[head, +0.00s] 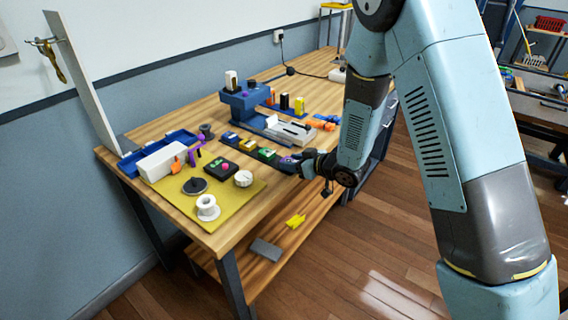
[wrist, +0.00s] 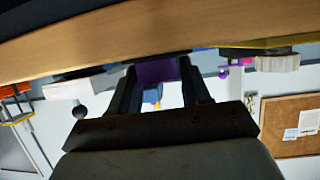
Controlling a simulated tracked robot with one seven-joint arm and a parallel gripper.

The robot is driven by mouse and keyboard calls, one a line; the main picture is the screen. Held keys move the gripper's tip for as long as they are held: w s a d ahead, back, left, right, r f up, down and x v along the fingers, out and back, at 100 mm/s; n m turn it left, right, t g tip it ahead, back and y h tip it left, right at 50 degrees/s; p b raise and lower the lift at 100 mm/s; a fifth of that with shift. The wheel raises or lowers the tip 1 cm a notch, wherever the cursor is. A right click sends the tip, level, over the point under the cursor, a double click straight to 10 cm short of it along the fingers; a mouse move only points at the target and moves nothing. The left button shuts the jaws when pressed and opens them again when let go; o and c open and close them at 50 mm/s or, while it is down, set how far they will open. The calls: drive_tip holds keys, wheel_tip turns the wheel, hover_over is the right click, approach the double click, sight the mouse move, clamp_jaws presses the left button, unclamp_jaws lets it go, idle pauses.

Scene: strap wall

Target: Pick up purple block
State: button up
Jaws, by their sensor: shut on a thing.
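The purple block (wrist: 155,72) sits between the two fingers of my gripper (wrist: 158,80) in the wrist view, and the fingers are shut on it. In the head view the purple block (head: 287,160) shows as a small patch at the end of a row of coloured pieces near the table's front edge. My gripper (head: 297,164) reaches it from the right there and hides part of it. I cannot tell whether the block is clear of the tabletop.
The wooden table (head: 225,235) carries a yellow mat (head: 228,211) with a white spool (head: 207,208). A green piece (head: 266,155) stands just left of the block. A blue stand (head: 246,99) is behind. A lower shelf (head: 225,271) holds a yellow piece (head: 296,220).

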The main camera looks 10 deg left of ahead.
drive_tip(key=shift+c, duration=0.5)
